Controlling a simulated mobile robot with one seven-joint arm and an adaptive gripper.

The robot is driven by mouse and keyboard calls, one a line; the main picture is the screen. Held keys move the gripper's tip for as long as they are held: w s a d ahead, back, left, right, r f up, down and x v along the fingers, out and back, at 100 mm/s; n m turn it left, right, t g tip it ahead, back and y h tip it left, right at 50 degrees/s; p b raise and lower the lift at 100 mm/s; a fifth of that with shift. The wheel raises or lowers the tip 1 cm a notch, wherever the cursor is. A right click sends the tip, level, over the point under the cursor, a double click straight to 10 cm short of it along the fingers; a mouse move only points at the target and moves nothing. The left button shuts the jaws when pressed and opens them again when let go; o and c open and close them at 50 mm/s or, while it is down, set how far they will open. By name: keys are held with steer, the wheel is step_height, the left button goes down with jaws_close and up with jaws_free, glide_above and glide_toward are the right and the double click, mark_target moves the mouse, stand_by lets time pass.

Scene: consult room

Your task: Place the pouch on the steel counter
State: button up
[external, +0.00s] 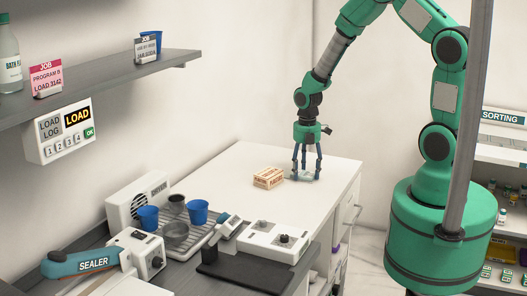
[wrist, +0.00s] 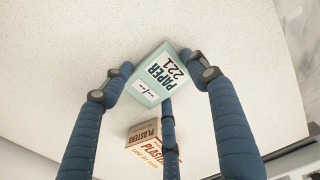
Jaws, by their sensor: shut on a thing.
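My gripper (external: 306,172) points down over the far part of a white counter top (external: 240,165). In the wrist view its blue fingers (wrist: 160,82) are closed around a small pale-green and white pouch (wrist: 152,90) labelled "PAPER 221". The pouch sits at the fingertips, very low over the white top; I cannot tell whether it touches it. In the external view the pouch is small and mostly hidden by the fingers. A grey counter top (external: 188,262) lies at the front left; I cannot tell which surface is steel.
A plasters box (external: 268,178) stands just left of my gripper; it also shows in the wrist view (wrist: 145,135). The grey counter holds a dryer, a rack with blue cups (external: 148,217), a sealer (external: 95,262) and a dark mat (external: 245,273). A white knobbed device (external: 275,243) stands nearby.

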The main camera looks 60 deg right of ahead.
steer(key=shift+c, duration=0.5)
steer(key=shift+r, duration=0.9)
step_height(320, 180, up, 2)
steer(key=shift+s+p, duration=0.1)
steer(key=shift+p, duration=0.25)
steer(key=s+a, duration=0.1)
steer(key=s, duration=0.4)
steer(key=s+a, duration=0.2)
steer(key=s, duration=0.3)
steer(key=s+a+r+p, duration=0.1)
steer(key=s+a, duration=0.1)
steer(key=s, duration=0.3)
steer(key=shift+r, duration=0.1)
steer(key=shift+w, duration=0.1)
steer(key=w+a+r+m+b, duration=0.1)
steer(key=w+a+m, duration=0.3)
steer(key=w, duration=0.6)
steer(key=w+a+r+m+b, duration=0.1)
steer(key=w+a+m, duration=0.3)
steer(key=w+m, duration=0.4)
steer(key=w+a+r+m+b, duration=0.2)
steer(key=w+m, duration=0.4)
steer(key=w, duration=0.7)
steer(key=shift+a+r, duration=0.6)
steer(key=shift+a, duration=0.4)
steer(key=shift+w, duration=0.1)
